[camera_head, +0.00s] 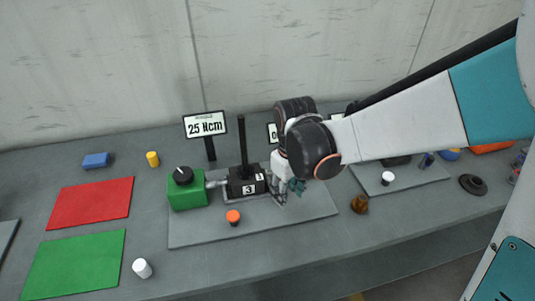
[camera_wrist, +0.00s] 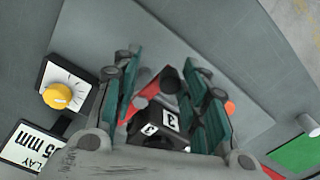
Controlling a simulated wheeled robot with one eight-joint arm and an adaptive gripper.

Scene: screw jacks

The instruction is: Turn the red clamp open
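A black block (camera_head: 246,182) marked 3 stands on a grey plate (camera_head: 205,233), beside a green block (camera_head: 187,190) with a black knob. My gripper (camera_head: 286,190) is just right of the black block and low over the plate. In the wrist view my gripper (camera_wrist: 168,92) is open, with teal finger pads on both sides of the black block (camera_wrist: 158,125). A red part (camera_wrist: 146,96), seemingly the red clamp, shows between the fingers, close to the left one. Most of it is hidden by the finger and block. No red clamp shows in the head view.
A tall black rod (camera_head: 242,140) rises behind the block. An orange button (camera_head: 233,216) sits in front. A yellow knob (camera_wrist: 57,96) and a sign (camera_wrist: 28,147) are at left in the wrist view. Red (camera_head: 90,203) and green (camera_head: 75,265) mats lie left.

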